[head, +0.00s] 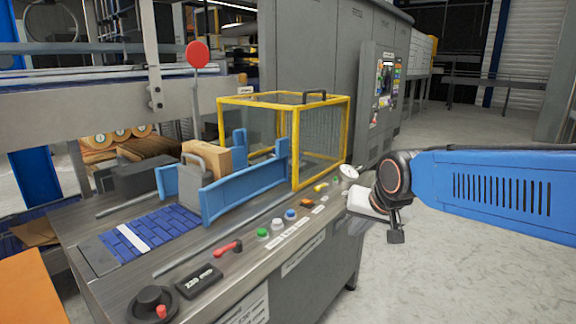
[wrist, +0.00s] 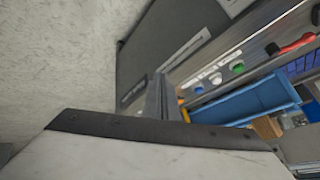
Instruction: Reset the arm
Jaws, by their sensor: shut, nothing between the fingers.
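My gripper (wrist: 162,96) shows in the wrist view as narrow grey fingers beyond a pale housing, shut with nothing between them. In the head view, my blue arm reaches in from the right and ends in a dark wrist joint beside the console's right end. The fingers are hard to make out there. The gripper is clear of the console's buttons and touches nothing that I can see.
The console (head: 228,262) carries a red handle (head: 228,246), several buttons and a black knob (head: 152,303). A yellow-framed guard (head: 295,140), blue side rails (head: 245,190) and a cardboard box (head: 208,157) stand behind. Open floor (head: 440,265) lies at right.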

